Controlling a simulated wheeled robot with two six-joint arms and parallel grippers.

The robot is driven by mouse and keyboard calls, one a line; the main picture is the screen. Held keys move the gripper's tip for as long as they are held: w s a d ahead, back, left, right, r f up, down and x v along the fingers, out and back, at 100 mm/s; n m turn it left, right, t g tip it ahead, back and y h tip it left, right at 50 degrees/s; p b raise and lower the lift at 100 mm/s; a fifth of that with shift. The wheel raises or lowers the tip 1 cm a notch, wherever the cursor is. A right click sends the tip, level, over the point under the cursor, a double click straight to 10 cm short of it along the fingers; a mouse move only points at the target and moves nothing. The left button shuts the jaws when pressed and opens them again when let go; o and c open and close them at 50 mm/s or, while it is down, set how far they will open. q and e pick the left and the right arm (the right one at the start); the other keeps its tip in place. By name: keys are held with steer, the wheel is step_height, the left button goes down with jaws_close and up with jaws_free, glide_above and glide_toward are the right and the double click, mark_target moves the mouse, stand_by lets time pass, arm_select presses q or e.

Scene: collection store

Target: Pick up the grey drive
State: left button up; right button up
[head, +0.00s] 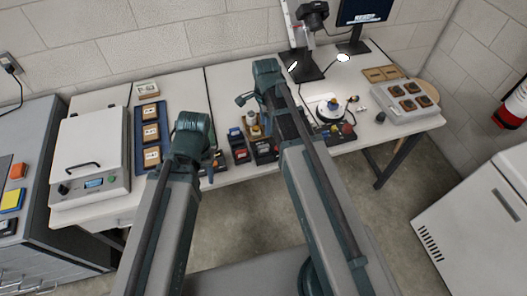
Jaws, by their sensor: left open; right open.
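I cannot pick out a grey drive for certain. Several small dark, blue and red items lie near the bench's front edge, among them a dark box with a red face (240,154) and a black box (264,150). My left gripper (211,170) is open, low by the front edge and left of these boxes, partly hidden by my arm. My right gripper (245,99) is open, above and behind the boxes, with much of it hidden by its arm. I see nothing held in either. My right arm hides part of the bench.
A white lidded unit (92,157) and a blue tray (137,139) stand left. A camera stand (299,66) and monitor (364,12) are at the back. A light tray with brown squares (385,101) is right. Bare bench lies at the back centre (226,80).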

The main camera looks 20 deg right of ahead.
mark_target(264, 146)
step_height(264, 146, down, 8)
steer(key=b, duration=0.7)
steer(key=shift+r, duration=0.15)
steer(key=f+b, duration=0.5)
steer(key=shift+s+a+f, duration=0.15)
steer(key=shift+s+a, duration=0.1)
steer(key=shift+a, duration=0.15)
jaws_close()
